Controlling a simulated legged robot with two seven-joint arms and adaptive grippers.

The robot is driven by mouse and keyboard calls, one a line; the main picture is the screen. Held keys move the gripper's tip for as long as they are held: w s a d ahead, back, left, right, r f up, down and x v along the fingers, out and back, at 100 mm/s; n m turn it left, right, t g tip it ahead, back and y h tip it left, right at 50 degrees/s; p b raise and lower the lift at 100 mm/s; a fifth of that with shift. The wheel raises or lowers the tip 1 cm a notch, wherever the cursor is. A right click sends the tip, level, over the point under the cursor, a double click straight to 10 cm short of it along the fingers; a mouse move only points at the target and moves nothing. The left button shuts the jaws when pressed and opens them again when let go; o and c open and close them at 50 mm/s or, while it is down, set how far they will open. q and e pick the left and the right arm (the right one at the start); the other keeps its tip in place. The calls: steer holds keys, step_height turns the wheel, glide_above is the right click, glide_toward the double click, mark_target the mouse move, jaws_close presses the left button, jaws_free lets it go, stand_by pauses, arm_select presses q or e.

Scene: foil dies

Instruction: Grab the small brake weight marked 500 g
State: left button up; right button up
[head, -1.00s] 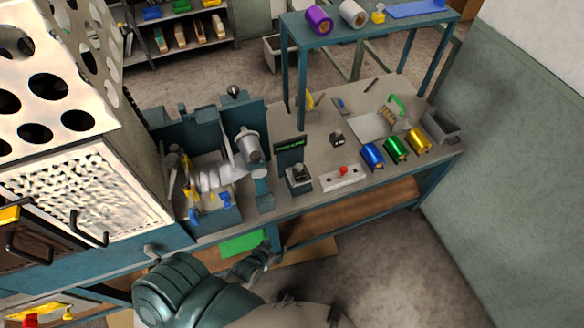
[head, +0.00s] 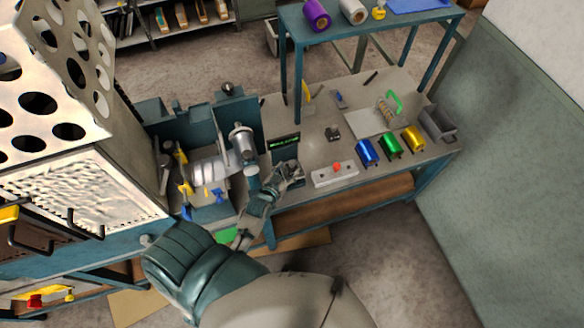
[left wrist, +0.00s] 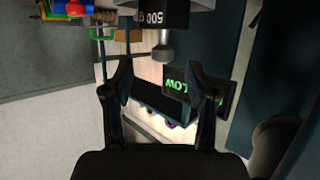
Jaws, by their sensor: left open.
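The brake weight marked 500 g (left wrist: 150,18) shows at the top of the left wrist view, which is upside down. It has a black label band and a grey knob pointing down in the picture. My left gripper (left wrist: 159,68) is open, with the knob roughly between its fingertips and a gap in depth I cannot judge. In the head view, my left gripper (head: 292,172) is at the bench's front, just below the small display (head: 285,143), and largely hides the weight there. My right gripper is out of view.
Another small dark knobbed block (head: 333,133), its marking unreadable, stands on the bench behind. A light control box with a red button (head: 336,169) is to the right. Blue (head: 367,152), green (head: 390,145) and gold (head: 413,138) rolls stand farther right. A blue-framed machine with a foil roll (head: 210,168) is left.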

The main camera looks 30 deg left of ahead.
mark_target(291, 163)
arm_select(q)
steer(key=x, duration=0.4)
steer(key=shift+w+r, duration=0.1)
steer(key=shift+w, duration=0.1)
steer(key=shift+w+a+f, duration=0.15)
steer(key=shift+w+f, duration=0.1)
steer(key=shift+w, duration=0.15)
steer(key=shift+a, duration=0.1)
steer(key=shift+c, duration=0.5)
steer(key=shift+s, duration=0.1)
steer(key=c, duration=0.4)
jaws_close()
steer(key=shift+r, duration=0.15)
